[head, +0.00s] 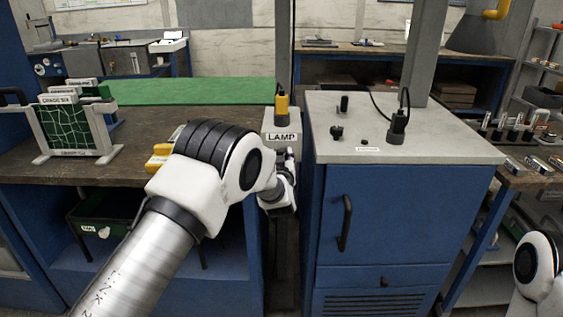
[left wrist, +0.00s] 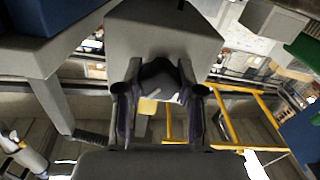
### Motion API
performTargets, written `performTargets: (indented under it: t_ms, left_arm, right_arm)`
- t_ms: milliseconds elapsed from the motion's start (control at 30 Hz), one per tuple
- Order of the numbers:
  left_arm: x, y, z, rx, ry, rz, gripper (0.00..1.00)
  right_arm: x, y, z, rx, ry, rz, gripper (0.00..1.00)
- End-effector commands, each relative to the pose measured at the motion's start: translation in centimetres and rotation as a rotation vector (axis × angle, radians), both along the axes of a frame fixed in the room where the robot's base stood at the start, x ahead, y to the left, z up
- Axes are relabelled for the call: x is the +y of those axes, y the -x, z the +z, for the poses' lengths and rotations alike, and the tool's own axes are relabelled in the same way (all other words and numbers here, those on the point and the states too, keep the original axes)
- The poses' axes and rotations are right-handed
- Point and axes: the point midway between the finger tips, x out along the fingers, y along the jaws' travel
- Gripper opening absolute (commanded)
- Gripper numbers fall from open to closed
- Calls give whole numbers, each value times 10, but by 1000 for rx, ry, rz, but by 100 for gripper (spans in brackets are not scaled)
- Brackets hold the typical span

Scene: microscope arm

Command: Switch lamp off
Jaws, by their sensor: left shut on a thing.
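The grey lamp box (head: 281,124), labelled LAMP, stands between the workbench and the blue cabinet. A yellow plug (head: 282,106) stands upright on top of it. My left gripper (head: 287,160) is just below and in front of the box, its fingers largely hidden by my wrist. In the left wrist view my left gripper (left wrist: 160,90) has a finger on each side of a dark rounded part (left wrist: 158,72) at the grey block (left wrist: 165,35), and is shut on it. I cannot tell which way that part is set. My right gripper is not in view.
The blue cabinet (head: 380,225) with a grey top (head: 440,140) stands close on the right; a black plug (head: 398,122) and small knobs are on it.

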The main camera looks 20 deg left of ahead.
Motion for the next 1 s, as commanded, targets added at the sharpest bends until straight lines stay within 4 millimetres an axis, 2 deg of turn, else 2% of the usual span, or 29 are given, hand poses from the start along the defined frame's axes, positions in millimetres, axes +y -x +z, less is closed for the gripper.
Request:
performTargets:
  t_ms: [33,500,700,1000]
  left_arm:
    - [0,0,-5,-8,40,0,3]
    - [0,1,-5,-122,440,0,3]
    - [0,1,-5,-154,551,1,3]
    - [0,1,-3,-173,624,1,3]
  right_arm:
    - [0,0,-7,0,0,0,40]
    - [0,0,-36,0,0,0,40]
    - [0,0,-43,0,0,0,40]
    - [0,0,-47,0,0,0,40]
